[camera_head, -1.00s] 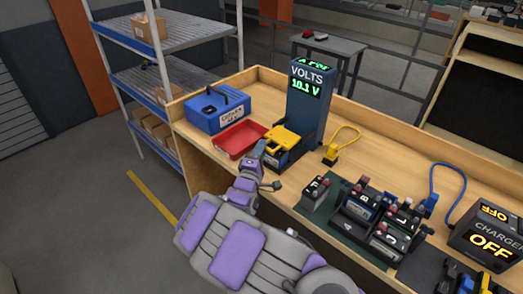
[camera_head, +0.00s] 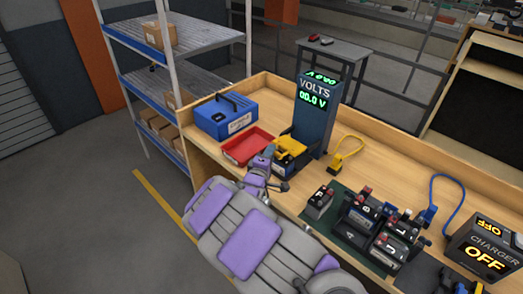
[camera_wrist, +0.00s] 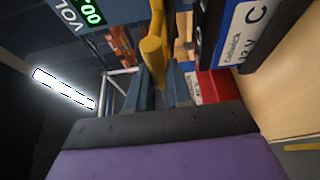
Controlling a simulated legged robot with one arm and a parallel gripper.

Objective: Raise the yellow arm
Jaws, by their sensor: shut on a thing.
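The yellow arm (camera_head: 290,146) belongs to the blue voltage tester (camera_head: 314,115), whose display reads 00.0 V. In the wrist view the yellow arm (camera_wrist: 154,52) runs up from between my two blue-grey fingers. My gripper (camera_wrist: 159,85) is shut on it. In the head view my gripper (camera_head: 271,160) is at the tester's left front, partly hidden by my own arm. A blue battery marked C (camera_wrist: 243,30) shows at the upper right of the wrist view, beside the arm. How far the yellow arm is tilted is hard to tell.
A red tray (camera_head: 247,147) and a blue case (camera_head: 225,117) sit left of the tester. Several batteries (camera_head: 372,220) stand on a dark mat, near a charger (camera_head: 483,247) reading OFF.

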